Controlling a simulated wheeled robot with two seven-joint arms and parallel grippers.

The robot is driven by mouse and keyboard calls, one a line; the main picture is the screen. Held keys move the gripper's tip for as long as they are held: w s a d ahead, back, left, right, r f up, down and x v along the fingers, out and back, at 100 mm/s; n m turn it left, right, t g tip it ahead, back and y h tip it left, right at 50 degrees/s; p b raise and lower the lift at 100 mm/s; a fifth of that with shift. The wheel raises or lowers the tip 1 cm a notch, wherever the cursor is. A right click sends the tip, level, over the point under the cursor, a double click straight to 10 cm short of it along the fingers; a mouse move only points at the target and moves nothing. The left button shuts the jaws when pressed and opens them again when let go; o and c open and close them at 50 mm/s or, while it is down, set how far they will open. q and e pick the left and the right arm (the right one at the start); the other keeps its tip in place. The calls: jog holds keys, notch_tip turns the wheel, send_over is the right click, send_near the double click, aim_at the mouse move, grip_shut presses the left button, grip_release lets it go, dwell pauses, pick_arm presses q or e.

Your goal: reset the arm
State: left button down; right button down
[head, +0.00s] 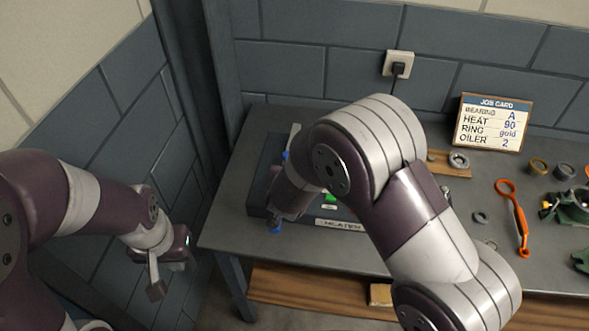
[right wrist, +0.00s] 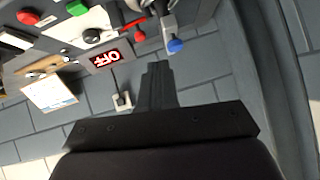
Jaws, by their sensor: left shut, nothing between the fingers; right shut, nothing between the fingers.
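My left gripper (head: 155,286) hangs at the lower left, off the table's left edge, shut and empty. My right arm reaches across the table from the lower right, with its wrist low over the dark heater box (head: 257,190). My right gripper (right wrist: 156,72) is shut and empty in the right wrist view, its dark fingers pointing towards the wall. The wrist view shows an OFF display (right wrist: 110,58), a green button (right wrist: 77,8) and a blue-tipped lever (right wrist: 174,45) close to the fingers.
The table (head: 300,250) has a job card (head: 492,122) standing at the back. An orange wrench (head: 514,215), several rings and green casing parts (head: 572,208) lie at the right. A wall socket (head: 398,65) holds a plug. A wooden shelf (head: 310,293) runs below.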

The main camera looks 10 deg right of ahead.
jog(key=s+a+f+n+g+y, duration=0.3)
jog(key=s+g, duration=0.2)
jog(key=s, duration=0.5)
jog(key=s+d+r+n+g+h, duration=0.1)
jog(key=s+d+r+g, duration=0.3)
jog(key=s+d, duration=0.7)
jog(key=d+r, duration=0.1)
jog(key=d, duration=0.3)
jog(key=shift+r, duration=0.15)
jog(key=shift+s+d, duration=0.1)
jog(key=shift+s, duration=0.15)
jog(key=shift+w, duration=0.1)
